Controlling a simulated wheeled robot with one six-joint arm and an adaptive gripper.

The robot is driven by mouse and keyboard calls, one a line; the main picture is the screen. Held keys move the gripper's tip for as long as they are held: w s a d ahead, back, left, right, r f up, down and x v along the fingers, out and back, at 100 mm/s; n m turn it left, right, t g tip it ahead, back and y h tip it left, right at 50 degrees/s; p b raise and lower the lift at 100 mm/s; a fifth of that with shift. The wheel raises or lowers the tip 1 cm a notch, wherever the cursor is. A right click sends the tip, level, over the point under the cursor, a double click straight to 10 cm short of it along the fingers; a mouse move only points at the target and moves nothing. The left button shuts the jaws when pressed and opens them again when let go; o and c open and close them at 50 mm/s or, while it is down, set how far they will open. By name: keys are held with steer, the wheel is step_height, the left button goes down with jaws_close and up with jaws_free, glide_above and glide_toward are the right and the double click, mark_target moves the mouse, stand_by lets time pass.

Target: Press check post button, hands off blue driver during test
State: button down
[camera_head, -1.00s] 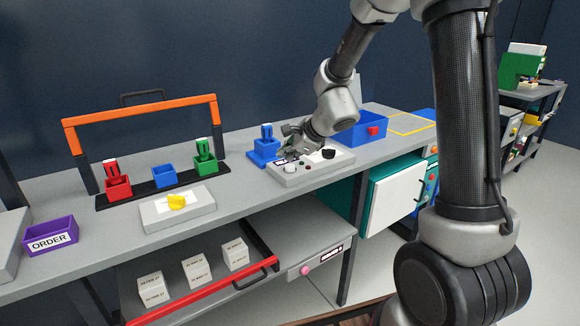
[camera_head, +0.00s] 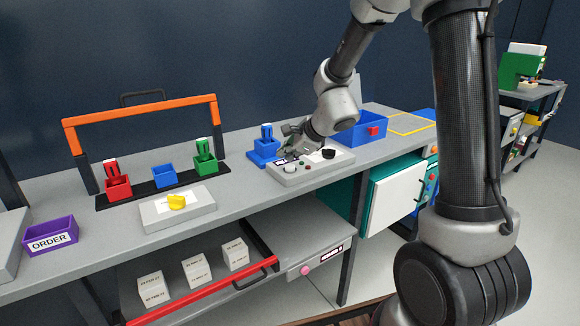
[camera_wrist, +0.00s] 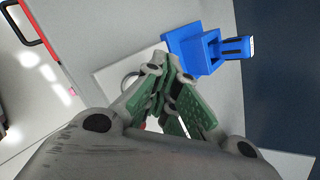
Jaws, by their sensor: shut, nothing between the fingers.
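The check post (camera_head: 318,168) is a pale grey box on the bench with a white round button, small red and green spots and a black knob on top. My gripper (camera_head: 284,155) is shut and empty, low over the box's left rear part. In the wrist view my gripper (camera_wrist: 172,82) hides much of the box (camera_wrist: 112,72), and whether it touches the box cannot be told. The blue driver (camera_head: 266,131) stands upright in a blue holder (camera_head: 264,153), just left of the box. In the wrist view the driver (camera_wrist: 238,47) is beyond the fingertips, apart from them.
A blue bin (camera_head: 366,128) stands right of the check post. A rack with an orange bar (camera_head: 140,110) holds a red and a green driver; its blue cup (camera_head: 164,177) is empty. A grey box with a yellow knob (camera_head: 177,202) and a purple ORDER bin (camera_head: 50,236) lie left.

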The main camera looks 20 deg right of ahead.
mark_target(288, 167)
steer(key=shift+f, duration=0.15)
steer(key=shift+f, duration=0.3)
steer(key=shift+f, duration=0.5)
stand_by(0.7)
steer(key=shift+r, duration=0.95)
steer(key=shift+r, duration=2.5)
